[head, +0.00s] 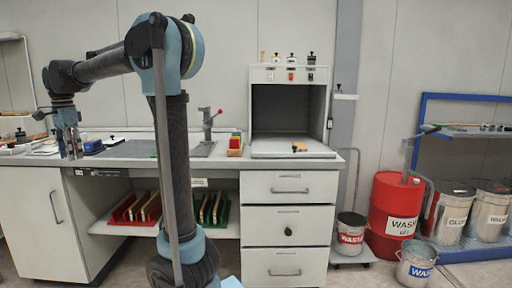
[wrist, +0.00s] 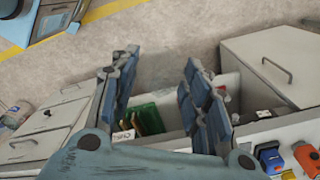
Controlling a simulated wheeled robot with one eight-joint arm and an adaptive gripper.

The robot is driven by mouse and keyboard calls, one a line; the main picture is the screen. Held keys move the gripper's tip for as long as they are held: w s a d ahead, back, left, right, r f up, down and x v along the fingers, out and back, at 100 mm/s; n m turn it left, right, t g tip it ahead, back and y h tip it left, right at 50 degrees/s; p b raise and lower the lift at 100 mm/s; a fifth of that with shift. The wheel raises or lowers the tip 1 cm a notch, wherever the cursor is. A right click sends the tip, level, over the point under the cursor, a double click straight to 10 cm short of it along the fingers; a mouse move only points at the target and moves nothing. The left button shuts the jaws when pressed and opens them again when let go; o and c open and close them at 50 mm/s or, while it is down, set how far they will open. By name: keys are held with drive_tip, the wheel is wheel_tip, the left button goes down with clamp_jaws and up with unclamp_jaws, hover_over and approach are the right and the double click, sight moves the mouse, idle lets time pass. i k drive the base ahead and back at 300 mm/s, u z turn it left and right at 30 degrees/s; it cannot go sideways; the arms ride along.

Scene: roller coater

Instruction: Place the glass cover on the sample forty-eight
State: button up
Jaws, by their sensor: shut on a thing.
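My gripper (head: 70,156) is over the left part of the bench in the head view. In the wrist view its two blue-grey fingers (wrist: 160,80) stand apart with a faint greyish, see-through pane between them, which I take to be the glass cover (wrist: 165,70). Its edges are hard to make out. I cannot pick out sample forty-eight by any readable number. A red rack (head: 122,216) and a green rack (head: 221,217) with upright panels stand on the shelf under the bench. The green rack also shows beyond the fingers in the wrist view (wrist: 145,118).
The bench (head: 225,160) carries a blue item (head: 94,146), a lever press (head: 207,125) and a small block holder (head: 235,145). An open-front booth (head: 290,75) stands at its right end. A red drum (head: 392,205) and waste buckets (head: 350,235) are on the floor to the right.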

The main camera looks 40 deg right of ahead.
sight(300, 145)
drive_tip(key=u, duration=1.2)
drive_tip(key=i, duration=1.55)
drive_tip(key=z, duration=3.8)
